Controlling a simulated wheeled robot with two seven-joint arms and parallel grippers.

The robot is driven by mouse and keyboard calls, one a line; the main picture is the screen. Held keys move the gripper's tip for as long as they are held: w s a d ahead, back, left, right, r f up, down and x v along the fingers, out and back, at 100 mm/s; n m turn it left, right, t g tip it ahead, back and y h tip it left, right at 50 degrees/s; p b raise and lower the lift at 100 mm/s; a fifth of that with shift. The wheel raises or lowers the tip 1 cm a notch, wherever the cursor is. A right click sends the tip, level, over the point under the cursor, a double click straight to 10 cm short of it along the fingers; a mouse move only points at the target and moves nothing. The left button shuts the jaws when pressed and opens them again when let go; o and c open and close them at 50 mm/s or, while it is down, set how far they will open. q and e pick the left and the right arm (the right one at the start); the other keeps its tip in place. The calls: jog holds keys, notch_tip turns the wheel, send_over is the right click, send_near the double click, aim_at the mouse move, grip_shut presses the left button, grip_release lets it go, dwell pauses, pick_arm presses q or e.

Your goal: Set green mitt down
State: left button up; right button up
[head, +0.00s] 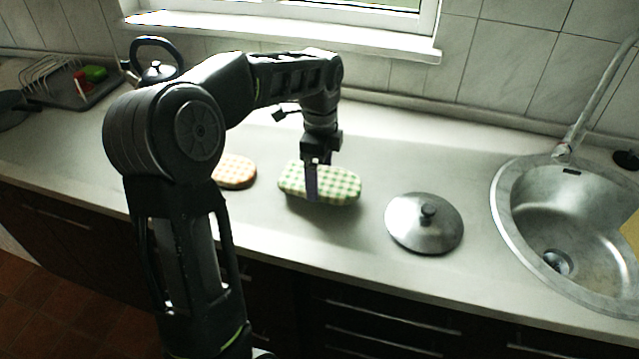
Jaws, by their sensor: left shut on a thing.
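The green mitt (340,187), green-and-white checked, is at the middle of the counter (375,140). My left gripper (312,190) points down from above and is shut on the green mitt, with a finger in front of its near side. The mitt lies roughly level, at or just above the counter; I cannot tell whether it touches. My right gripper is not in the picture.
An orange checked mitt (235,172) lies to the left, partly behind my arm. A metal lid (424,222) lies to the right, before the sink (565,262). A kettle (158,70) and a dish rack (52,78) stand at the back left.

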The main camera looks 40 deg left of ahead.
aim_at(320, 178)
pick_arm(q)
jog(key=shift+f, duration=1.65)
jog(key=shift+f, duration=0.1)
jog(key=o, duration=1.2)
notch_tip(320, 178, up, 11)
jog(key=shift+r+p, duration=0.1)
jog(key=shift+p, duration=0.5)
jog(key=shift+r, duration=0.5)
